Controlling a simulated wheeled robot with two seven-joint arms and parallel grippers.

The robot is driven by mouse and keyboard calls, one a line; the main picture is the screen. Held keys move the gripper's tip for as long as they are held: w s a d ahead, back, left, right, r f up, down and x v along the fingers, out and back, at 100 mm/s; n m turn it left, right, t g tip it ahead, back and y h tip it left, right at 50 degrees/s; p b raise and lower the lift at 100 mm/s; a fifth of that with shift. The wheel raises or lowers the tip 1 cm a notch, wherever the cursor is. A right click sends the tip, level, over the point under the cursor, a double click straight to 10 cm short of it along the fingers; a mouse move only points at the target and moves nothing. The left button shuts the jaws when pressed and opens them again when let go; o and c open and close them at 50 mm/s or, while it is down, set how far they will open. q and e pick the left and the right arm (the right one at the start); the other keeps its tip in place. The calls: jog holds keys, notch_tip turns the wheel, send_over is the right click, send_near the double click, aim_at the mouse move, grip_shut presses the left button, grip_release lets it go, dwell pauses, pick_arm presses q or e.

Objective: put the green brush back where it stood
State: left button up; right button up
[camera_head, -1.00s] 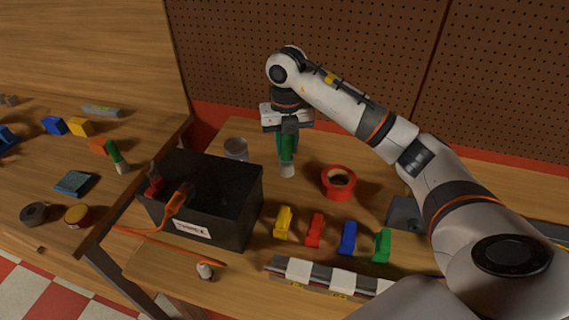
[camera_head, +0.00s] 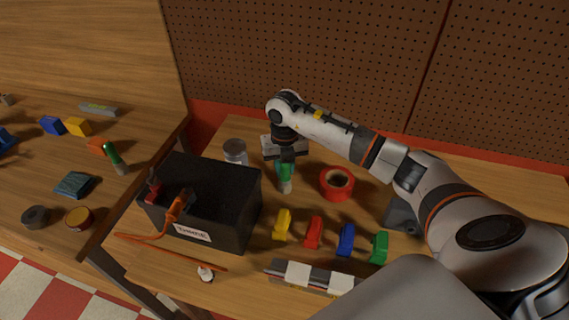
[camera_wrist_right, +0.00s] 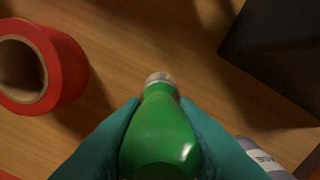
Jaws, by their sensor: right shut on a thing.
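The green brush (camera_head: 285,182) hangs upright, tip down, under my right gripper (camera_head: 286,160). In the right wrist view the teal fingers (camera_wrist_right: 158,135) close on both sides of its green body (camera_wrist_right: 160,130), with the pale tip beyond. The brush is over the workbench between the black battery box and the red tape roll. I cannot tell whether its tip touches the wood. A similar green-handled item (camera_head: 114,157) with a pale end lies on the left bench. My left gripper is not in view.
The red tape roll (camera_head: 337,184) is close on the right, the black box (camera_head: 208,205) on the left and a grey can (camera_head: 235,152) behind it. Coloured clips, including a yellow one (camera_head: 282,224), stand in front. Bare wood surrounds the brush.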

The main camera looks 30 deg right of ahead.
jog(key=shift+f, duration=0.15)
jog(key=o, duration=0.8)
jog(key=shift+c, duration=0.2)
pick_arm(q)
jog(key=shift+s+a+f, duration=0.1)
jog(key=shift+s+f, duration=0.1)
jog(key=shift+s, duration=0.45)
pick_arm(e)
jog(key=shift+o, duration=1.1)
jog(key=shift+r, duration=0.3)
jog(key=shift+r+b, duration=0.3)
jog(key=shift+r, duration=0.05)
notch_tip(320, 180, up, 10)
jog(key=b, duration=0.3)
jog(key=shift+f, duration=0.15)
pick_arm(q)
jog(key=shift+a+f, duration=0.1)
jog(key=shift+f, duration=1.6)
pick_arm(e)
jog(key=shift+r, duration=0.7)
jog(key=shift+f, duration=0.1)
